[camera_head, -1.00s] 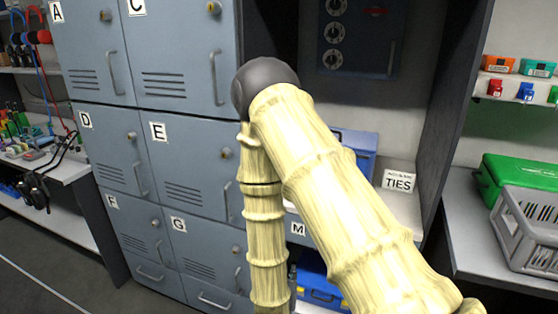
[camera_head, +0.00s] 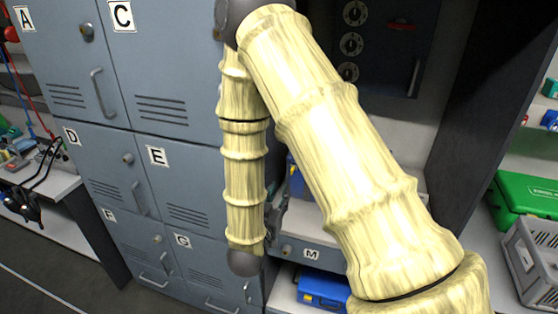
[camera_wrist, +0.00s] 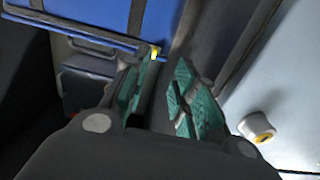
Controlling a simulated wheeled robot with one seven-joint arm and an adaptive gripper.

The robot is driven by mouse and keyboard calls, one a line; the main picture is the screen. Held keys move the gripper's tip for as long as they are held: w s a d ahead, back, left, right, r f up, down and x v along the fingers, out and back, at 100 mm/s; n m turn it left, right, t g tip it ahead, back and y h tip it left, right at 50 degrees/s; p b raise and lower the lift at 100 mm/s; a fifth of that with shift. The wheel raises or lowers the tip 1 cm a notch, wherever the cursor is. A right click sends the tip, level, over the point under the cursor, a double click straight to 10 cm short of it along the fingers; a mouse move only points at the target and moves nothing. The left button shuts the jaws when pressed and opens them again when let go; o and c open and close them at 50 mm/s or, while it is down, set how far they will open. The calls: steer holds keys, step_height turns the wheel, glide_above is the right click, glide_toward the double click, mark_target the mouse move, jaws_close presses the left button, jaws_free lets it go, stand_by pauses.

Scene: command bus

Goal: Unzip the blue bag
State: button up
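A blue object (camera_wrist: 100,14), likely the blue bag, fills the top left of the wrist view. A small yellow tab (camera_wrist: 155,52) shows at its lower edge, just beyond my fingertips. My gripper (camera_wrist: 160,88) has green-padded fingers standing apart with a dark gap between them, and I see nothing held. In the head view a blue object (camera_head: 296,178) on the shelf above drawer M is mostly hidden by my arm. My gripper there is only partly visible, dark, beside the shelf (camera_head: 275,215).
Grey-blue lockers (camera_head: 160,60) stand close at the left. In the wrist view a pale panel with a round knob (camera_wrist: 258,128) is near the right finger. A blue case (camera_head: 325,288) with yellow lies below drawer M (camera_head: 312,254). A green box (camera_head: 525,195) is at the right.

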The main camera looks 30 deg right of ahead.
steer(key=s+r+p+x, duration=0.1)
steer(key=p+x, duration=0.3)
steer(key=x, duration=0.5)
steer(key=shift+w+d, duration=0.3)
steer(key=shift+d, duration=0.4)
steer(key=shift+w+f, duration=0.25)
steer(key=shift+w, duration=0.15)
steer(key=shift+c, duration=0.2)
steer(key=c, duration=0.3)
steer(key=shift+s+r, duration=0.15)
steer(key=shift+s, duration=0.1)
jaws_close()
steer(key=shift+w, duration=0.1)
